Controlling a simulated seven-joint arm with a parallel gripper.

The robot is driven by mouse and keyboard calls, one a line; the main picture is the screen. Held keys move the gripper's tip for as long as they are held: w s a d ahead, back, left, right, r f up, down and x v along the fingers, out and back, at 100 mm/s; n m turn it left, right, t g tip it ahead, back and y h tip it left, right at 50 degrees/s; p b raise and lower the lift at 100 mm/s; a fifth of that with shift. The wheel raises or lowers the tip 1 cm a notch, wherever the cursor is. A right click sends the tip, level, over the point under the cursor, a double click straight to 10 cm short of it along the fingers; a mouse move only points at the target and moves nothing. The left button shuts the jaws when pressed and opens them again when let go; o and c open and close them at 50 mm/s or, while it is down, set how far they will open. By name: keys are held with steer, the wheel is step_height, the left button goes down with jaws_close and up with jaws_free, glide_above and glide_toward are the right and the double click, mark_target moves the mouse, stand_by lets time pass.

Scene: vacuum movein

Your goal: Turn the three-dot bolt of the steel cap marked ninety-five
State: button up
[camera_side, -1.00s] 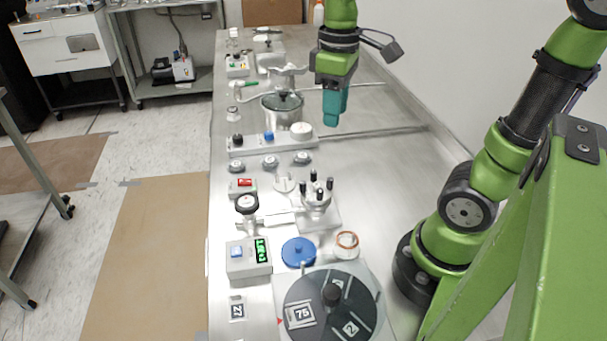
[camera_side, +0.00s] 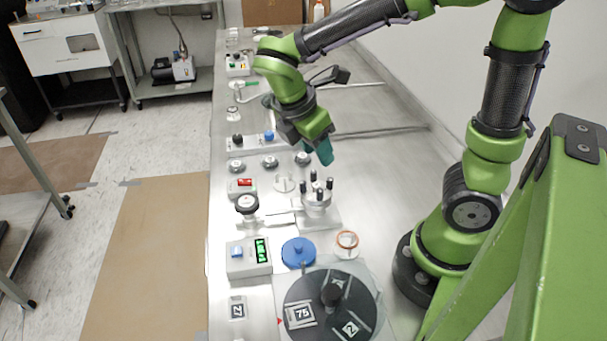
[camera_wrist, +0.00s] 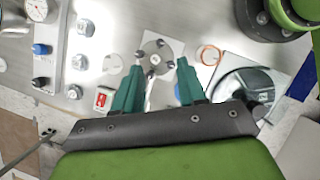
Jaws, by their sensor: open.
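The steel cap (camera_side: 316,205) stands mid-bench with several upright black-topped bolts on it. In the wrist view the round steel cap (camera_wrist: 158,50) lies ahead of and between my fingertips, with dark bolts around it. I cannot read a ninety-five marking or make out which bolt carries three dots. My gripper (camera_side: 322,153) has teal fingers and hangs above and slightly behind the cap, tilted, apart from the bolts. In the wrist view my gripper (camera_wrist: 159,66) is open, its fingers spread with nothing between them.
A black disc (camera_side: 310,285) with tags 75 and 2 lies in front. Nearby are a blue lid (camera_side: 299,253), a copper-coloured ring (camera_side: 346,240), a green-display box (camera_side: 248,262) and a red-switch box (camera_side: 243,188). A row of knobs (camera_side: 269,161) stands behind. Bench right of the cap is clear.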

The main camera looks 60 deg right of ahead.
mark_target(330, 179)
steer(key=x, duration=0.9)
steer(key=shift+d+f, duration=0.1)
steer(key=shift+f, duration=0.3)
steer(key=shift+c, duration=0.2)
jaws_close()
